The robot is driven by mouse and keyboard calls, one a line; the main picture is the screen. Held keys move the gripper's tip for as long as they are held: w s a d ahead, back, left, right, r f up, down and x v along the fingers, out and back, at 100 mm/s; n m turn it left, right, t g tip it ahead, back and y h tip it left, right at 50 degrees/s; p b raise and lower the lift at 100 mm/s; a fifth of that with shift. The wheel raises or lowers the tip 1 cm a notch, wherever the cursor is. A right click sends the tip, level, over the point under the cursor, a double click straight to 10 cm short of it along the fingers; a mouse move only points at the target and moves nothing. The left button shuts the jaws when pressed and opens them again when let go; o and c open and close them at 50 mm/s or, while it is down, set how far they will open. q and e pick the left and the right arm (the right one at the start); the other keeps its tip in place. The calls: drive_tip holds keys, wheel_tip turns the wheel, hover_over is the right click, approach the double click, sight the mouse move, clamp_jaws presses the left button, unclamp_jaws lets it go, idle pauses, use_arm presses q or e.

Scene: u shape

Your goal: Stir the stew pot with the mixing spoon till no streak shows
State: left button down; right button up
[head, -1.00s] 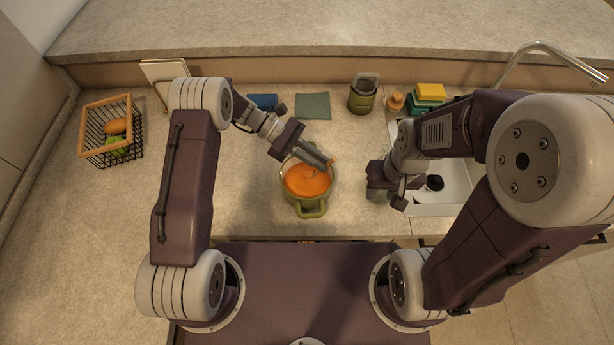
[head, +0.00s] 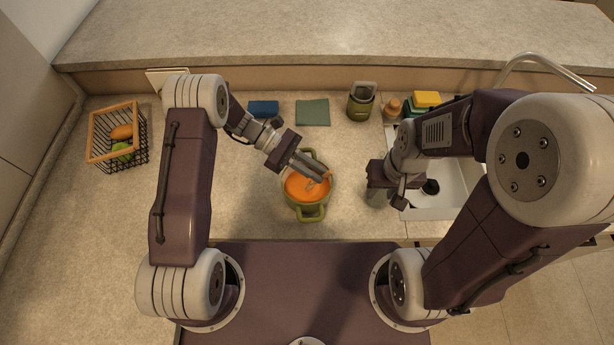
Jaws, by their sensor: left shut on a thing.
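The green stew pot (head: 311,211) stands on the counter in front of me, filled with orange stew (head: 296,188). My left gripper (head: 318,173) is over the pot, tilted down from the upper left, and shut on the mixing spoon (head: 329,174). Only a small light-brown part of the spoon shows by the fingertips; its lower end is hidden. A faint paler mark shows in the stew near the spoon, too small to read clearly. My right gripper (head: 381,194) hangs to the right of the pot, apart from it; its fingers are too dark and foreshortened to judge.
A wire basket (head: 92,143) with vegetables stands at the left. A blue cloth (head: 263,108), a grey-green cloth (head: 313,112), a green canister (head: 360,106) and an orange-capped bottle (head: 391,108) line the back. The sink (head: 452,190) is at the right. The counter left of the pot is clear.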

use_arm(q)
drive_tip(key=r+p, duration=0.1)
drive_tip(key=d+r+p, duration=0.1)
drive_tip(key=r, duration=0.1)
drive_tip(key=s+r+p, duration=0.1)
drive_tip(key=r+p, duration=0.1)
drive_tip(key=shift+d, duration=0.35)
drive_tip(key=shift+s+d+r, duration=0.2)
drive_tip(key=shift+d+r, duration=0.05)
drive_tip(key=shift+r, duration=0.2)
drive_tip(key=shift+r+p, duration=0.1)
drive_tip(key=shift+p, duration=0.25)
wheel_tip(320, 180, up, 5)
drive_tip(key=p, duration=0.4)
drive_tip(key=shift+w, duration=0.1)
